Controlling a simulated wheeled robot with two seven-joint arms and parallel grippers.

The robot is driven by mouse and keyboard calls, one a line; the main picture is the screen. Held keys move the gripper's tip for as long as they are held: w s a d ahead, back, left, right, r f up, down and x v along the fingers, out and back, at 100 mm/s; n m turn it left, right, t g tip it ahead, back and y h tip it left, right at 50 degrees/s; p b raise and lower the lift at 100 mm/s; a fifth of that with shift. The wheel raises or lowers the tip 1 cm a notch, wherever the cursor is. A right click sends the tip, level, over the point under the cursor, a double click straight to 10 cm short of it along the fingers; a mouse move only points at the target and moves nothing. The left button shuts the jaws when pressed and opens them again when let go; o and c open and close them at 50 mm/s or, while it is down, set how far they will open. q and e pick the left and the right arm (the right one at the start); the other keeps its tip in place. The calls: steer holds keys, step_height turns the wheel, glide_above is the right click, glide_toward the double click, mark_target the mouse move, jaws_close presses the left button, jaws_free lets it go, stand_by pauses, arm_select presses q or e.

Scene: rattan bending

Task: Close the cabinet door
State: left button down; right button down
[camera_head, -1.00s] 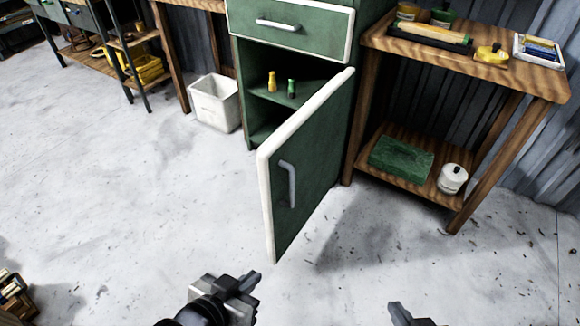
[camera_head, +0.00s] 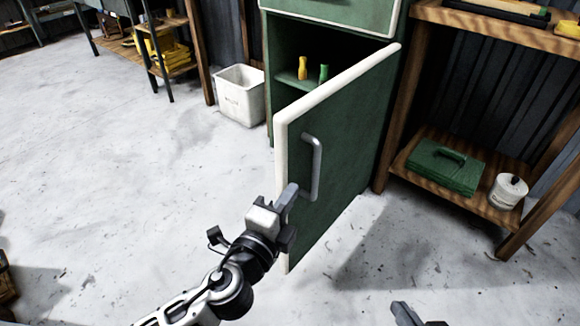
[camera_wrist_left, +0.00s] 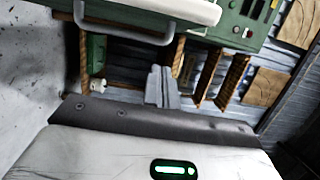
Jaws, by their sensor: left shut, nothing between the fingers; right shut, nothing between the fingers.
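The green cabinet (camera_head: 268,75) stands at the top centre of the head view. Its green door (camera_head: 345,150) with a white edge is swung open toward me, hinged on the right. A grey bar handle (camera_head: 317,168) is on the door's face; door edge and handle (camera_wrist_left: 130,35) also show at the top of the left wrist view. My left gripper (camera_head: 290,200) is shut and empty, in front of the door's lower free edge, just below the handle; I cannot tell if it touches. In the left wrist view its fingers (camera_wrist_left: 161,88) are together. My right gripper (camera_head: 405,312) is shut, low at the bottom edge.
Inside the cabinet a yellow bottle (camera_head: 303,68) and a green one (camera_head: 323,73) stand on a shelf. A white bin (camera_head: 239,95) is left of the cabinet. A wooden table (camera_head: 480,195) with a green box (camera_head: 446,166) is at right.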

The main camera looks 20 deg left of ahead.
mark_target(289, 161)
arm_select(q)
steer(key=shift+w+a, duration=0.5)
steer(key=shift+w, duration=1.05)
steer(key=shift+w+a, duration=0.45)
steer(key=shift+w, duration=1.15)
steer(key=shift+w+a, duration=0.5)
steer(key=shift+w, duration=1.05)
steer(key=shift+a, duration=0.1)
